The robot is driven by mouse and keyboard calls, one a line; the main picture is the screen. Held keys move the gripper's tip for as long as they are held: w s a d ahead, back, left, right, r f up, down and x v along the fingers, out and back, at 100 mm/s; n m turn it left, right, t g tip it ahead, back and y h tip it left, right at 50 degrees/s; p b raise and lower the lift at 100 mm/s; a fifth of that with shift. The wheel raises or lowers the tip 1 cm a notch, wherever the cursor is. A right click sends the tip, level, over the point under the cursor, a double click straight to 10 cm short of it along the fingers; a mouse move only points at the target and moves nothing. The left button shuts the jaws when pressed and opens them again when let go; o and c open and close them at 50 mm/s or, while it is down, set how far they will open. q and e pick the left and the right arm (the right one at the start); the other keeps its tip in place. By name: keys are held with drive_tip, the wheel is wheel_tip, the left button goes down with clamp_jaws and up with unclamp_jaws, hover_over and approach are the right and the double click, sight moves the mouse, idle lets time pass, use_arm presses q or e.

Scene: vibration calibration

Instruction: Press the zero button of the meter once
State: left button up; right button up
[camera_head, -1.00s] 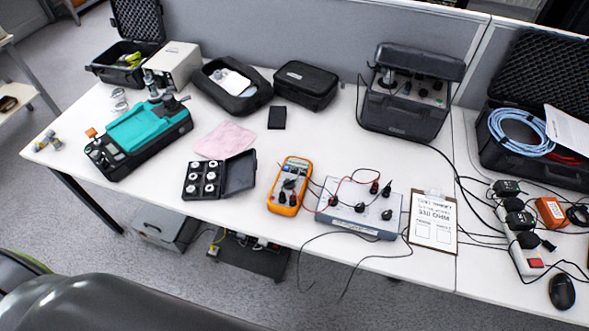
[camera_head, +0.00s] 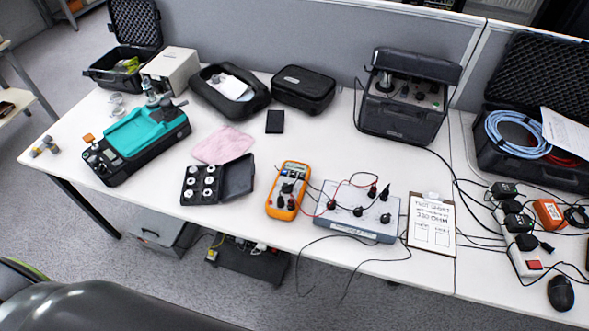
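An orange handheld meter (camera_head: 287,191) lies on the white table near its front edge, left of a grey box with black terminals (camera_head: 350,226). Dark leads with plugs run from the meter toward the grey box. The meter's display is at its far end and a dark dial area lies below it. Its buttons are too small to tell apart, so I cannot pick out a zero button. Neither of my grippers shows in the head view.
A black case of round weights (camera_head: 216,181) stands left of the meter. A clipboard (camera_head: 432,224) lies right of the grey box. A teal-topped device (camera_head: 134,143) stands at the left. Cables hang over the front edge. Bare table lies behind the meter.

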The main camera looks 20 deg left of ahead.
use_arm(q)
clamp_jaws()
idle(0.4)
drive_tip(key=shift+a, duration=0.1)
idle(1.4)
